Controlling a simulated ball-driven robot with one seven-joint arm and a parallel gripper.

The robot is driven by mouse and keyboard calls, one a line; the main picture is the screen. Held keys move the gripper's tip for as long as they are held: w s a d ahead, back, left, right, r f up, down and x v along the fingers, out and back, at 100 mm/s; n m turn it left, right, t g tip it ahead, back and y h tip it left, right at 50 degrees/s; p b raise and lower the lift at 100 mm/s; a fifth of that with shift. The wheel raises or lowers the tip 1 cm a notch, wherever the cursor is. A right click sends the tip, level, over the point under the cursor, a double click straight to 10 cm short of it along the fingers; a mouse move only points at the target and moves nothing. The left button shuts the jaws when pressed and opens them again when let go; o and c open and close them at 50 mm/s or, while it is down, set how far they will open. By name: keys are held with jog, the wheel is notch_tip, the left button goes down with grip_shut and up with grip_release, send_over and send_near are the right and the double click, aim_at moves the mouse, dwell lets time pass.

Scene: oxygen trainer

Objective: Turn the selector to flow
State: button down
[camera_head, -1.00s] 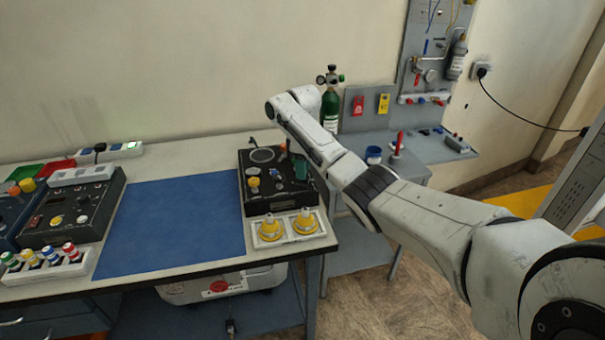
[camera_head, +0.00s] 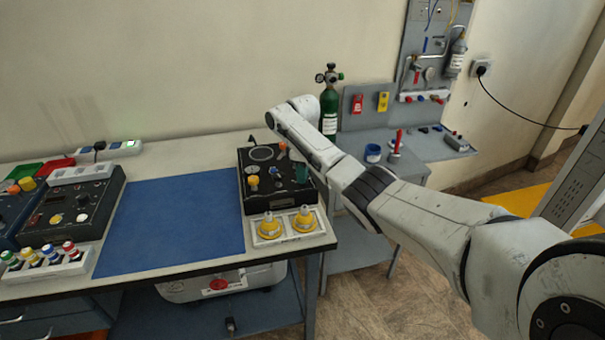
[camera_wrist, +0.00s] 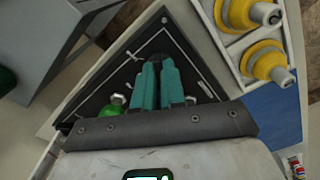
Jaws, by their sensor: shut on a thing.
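The black trainer box (camera_head: 256,203) stands at the right end of the bench, with several knobs on its top. In the wrist view its dark panel (camera_wrist: 188,42) has white line markings. My gripper (camera_wrist: 158,72) has teal fingers close together over this panel, shut on a small dark part that I take to be the selector. The fingers hide most of it, so I cannot read its position. In the head view my gripper (camera_head: 300,172) is at the right side of the box top, partly hidden by my arm.
Two yellow fittings (camera_head: 268,228) sit in a white tray in front of the box. A blue mat (camera_head: 175,220) lies left. An orange knob (camera_head: 283,147) and a green knob (camera_wrist: 117,108) are near my gripper. A green cylinder (camera_head: 328,108) stands behind my arm.

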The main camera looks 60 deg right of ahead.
dwell(0.5)
jog(key=shift+m+p, duration=0.6)
jog(key=shift+m, duration=0.5)
jog(key=m+p, duration=0.1)
jog(key=m, duration=0.2)
jog(key=shift+m, duration=0.3)
jog(key=m, duration=0.5)
jog(key=shift+m+p, duration=0.35)
jog(key=shift+m, duration=0.05)
jog(key=c, duration=1.2)
grip_release()
notch_tip(320, 180, up, 11)
jog(key=b, duration=0.1)
